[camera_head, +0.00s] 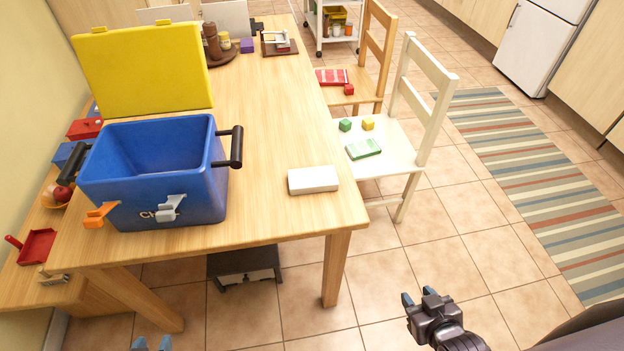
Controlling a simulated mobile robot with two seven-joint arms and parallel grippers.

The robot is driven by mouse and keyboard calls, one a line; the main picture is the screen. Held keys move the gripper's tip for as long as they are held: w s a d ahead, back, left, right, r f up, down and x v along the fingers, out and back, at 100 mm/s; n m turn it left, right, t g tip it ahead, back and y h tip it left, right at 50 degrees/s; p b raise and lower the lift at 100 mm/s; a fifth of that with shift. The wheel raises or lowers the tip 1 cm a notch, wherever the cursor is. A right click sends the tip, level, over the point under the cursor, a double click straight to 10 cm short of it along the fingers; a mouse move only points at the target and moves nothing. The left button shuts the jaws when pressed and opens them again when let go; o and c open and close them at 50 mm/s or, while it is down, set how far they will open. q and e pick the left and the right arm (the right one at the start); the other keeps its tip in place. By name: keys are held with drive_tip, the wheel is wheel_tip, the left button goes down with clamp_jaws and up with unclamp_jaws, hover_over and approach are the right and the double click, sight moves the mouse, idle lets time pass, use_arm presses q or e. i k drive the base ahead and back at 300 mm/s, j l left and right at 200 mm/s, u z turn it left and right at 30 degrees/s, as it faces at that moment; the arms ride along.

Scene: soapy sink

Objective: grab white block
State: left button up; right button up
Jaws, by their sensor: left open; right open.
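A white block (313,180) lies flat on the wooden table near its front right corner. It is to the right of the blue cooler and apart from it. My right gripper (420,297) is open and empty, over the tiled floor in front of the table, below and to the right of the block. My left gripper (152,343) shows only its fingertips at the bottom edge, left of the middle. It is open, and the rest of it is out of view. Neither gripper touches the block.
A blue cooler (165,190) with black handles and a raised yellow lid (145,70) stands on the table's left. A white chair (385,140) holding small blocks stands at the table's right. The table (275,115) is clear behind the block.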

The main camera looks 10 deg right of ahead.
sight(302, 181)
drive_tip(key=l+u, duration=0.35)
drive_tip(key=l, duration=0.15)
drive_tip(key=l+u, duration=0.35)
drive_tip(key=l, duration=0.2)
drive_tip(key=l+u, duration=0.35)
drive_tip(key=l, duration=0.2)
drive_tip(key=k+l+u, duration=0.1)
drive_tip(key=l+u, duration=0.25)
drive_tip(key=l, duration=0.15)
drive_tip(key=k+l+u, duration=0.2)
drive_tip(key=l+u, duration=0.15)
drive_tip(key=l, duration=0.15)
